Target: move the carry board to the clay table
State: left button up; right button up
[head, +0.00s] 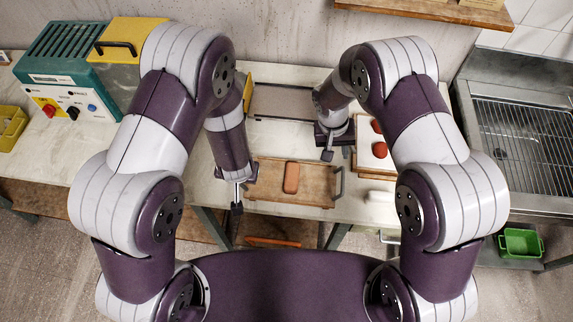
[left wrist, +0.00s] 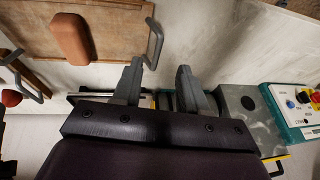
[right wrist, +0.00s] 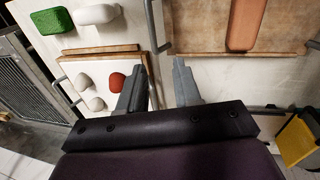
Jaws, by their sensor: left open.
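The carry board (head: 315,186) is a flat wooden board with grey metal handles on its ends, lying on the pale table (head: 350,208) near its front edge. A terracotta clay block (head: 291,178) lies on it. My left gripper (head: 237,207) is by the board's left handle; in the left wrist view the open jaws (left wrist: 160,66) are empty, with the handle (left wrist: 154,44) just beyond the left fingertip. My right gripper (head: 337,154) is open near the right handle (head: 339,181). In the right wrist view that handle (right wrist: 155,25) shows just beyond the open jaws (right wrist: 160,72).
A second board (head: 362,160) with red and pale lumps lies right of the carry board. A teal machine (head: 62,65) stands at the back left. A metal sink (head: 520,130) with a rack is at the right. A green bin (head: 521,243) is below it.

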aim_at(343, 174)
pick_arm(q)
jog(key=shift+t, duration=0.3)
jog(key=x, duration=1.1)
jog(key=shift+w+r, duration=0.1)
jog(key=shift+w, duration=0.05)
pick_arm(e)
jog(key=shift+m, duration=0.4)
jog(key=x, duration=0.7)
jog(key=d+x, duration=0.1)
jog(key=x, duration=0.3)
jog(key=shift+s+f, duration=0.2)
jog(key=shift+s, duration=0.05)
pick_arm(q)
jog(key=shift+w+f, duration=0.2)
jog(key=shift+f, duration=0.25)
pick_arm(e)
jog(key=shift+d+f, duration=0.15)
jog(key=shift+f, duration=0.35)
pick_arm(q)
grip_shut()
pick_arm(e)
grip_shut()
